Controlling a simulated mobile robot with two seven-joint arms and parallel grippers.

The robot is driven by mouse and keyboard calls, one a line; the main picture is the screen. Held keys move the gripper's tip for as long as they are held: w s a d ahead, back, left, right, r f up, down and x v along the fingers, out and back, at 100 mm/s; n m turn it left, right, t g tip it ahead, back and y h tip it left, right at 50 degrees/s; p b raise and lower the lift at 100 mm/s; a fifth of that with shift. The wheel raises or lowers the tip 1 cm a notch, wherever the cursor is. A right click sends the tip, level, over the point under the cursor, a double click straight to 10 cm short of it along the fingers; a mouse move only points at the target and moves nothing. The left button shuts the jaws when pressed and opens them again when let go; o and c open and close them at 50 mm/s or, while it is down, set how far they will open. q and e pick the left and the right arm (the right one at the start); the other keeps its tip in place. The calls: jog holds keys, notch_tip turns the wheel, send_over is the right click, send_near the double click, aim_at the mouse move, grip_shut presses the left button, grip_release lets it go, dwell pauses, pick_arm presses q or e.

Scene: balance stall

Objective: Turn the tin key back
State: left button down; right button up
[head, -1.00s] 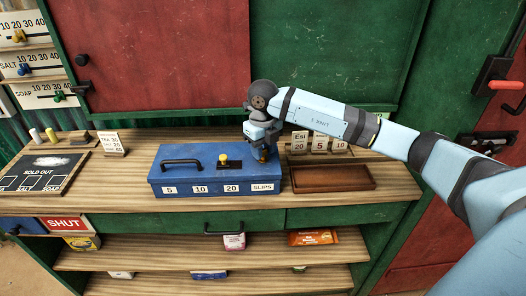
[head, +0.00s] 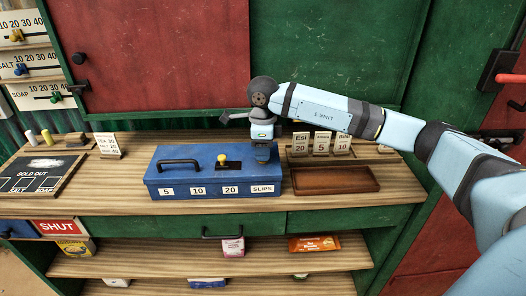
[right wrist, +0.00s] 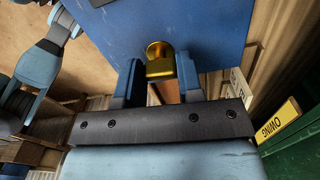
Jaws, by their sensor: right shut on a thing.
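The tin is a blue metal cash box (head: 215,185) with a black handle (head: 179,162) and a yellow knob (head: 222,158) on its lid. It stands on the wooden counter, and its front labels read 5, 10, 20 and SLIPS. My right gripper (head: 262,158) points down at the tin's right end. In the right wrist view, the brass key (right wrist: 159,58) sits between the two blue fingers of this gripper (right wrist: 160,82), which are shut on it, beside the blue tin (right wrist: 205,28). In the head view the gripper hides the key. My left gripper does not show clearly.
A brown wooden tray (head: 335,180) lies just right of the tin, with price cards (head: 322,143) behind it.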

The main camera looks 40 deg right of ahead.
jog(key=shift+n, duration=0.6)
jog(key=o, duration=0.9)
jog(key=shift+o, duration=0.2)
jog(key=shift+r, duration=0.1)
notch_tip(320, 180, up, 14)
jog(key=shift+f, duration=0.2)
